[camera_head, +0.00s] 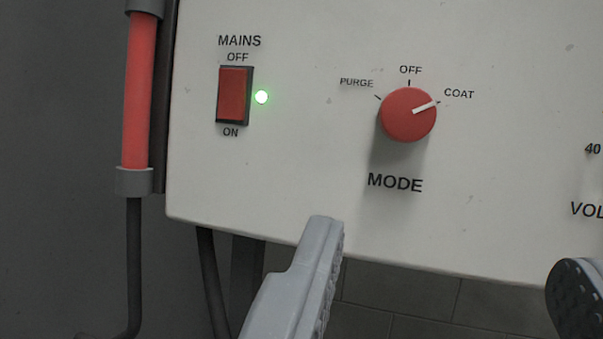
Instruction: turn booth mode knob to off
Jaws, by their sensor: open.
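The red round mode knob (403,124) sits on the pale control panel (300,180), above the word MODE. Its white pointer line points up and right at COAT. The OFF mark is straight above the knob, and PURGE is at its upper left. My gripper (445,250) is open and empty, with one grey finger at the lower middle and a dark-padded finger at the lower right edge. Both fingertips show below the knob in the picture, apart from it. The knob lies between them from left to right.
A red mains rocker switch (234,95), marked OFF above and ON below, is at the panel's left beside a lit green lamp (261,97). A red tube (139,90) with a dark cable runs along the left. Part of a VOL label shows at the right edge.

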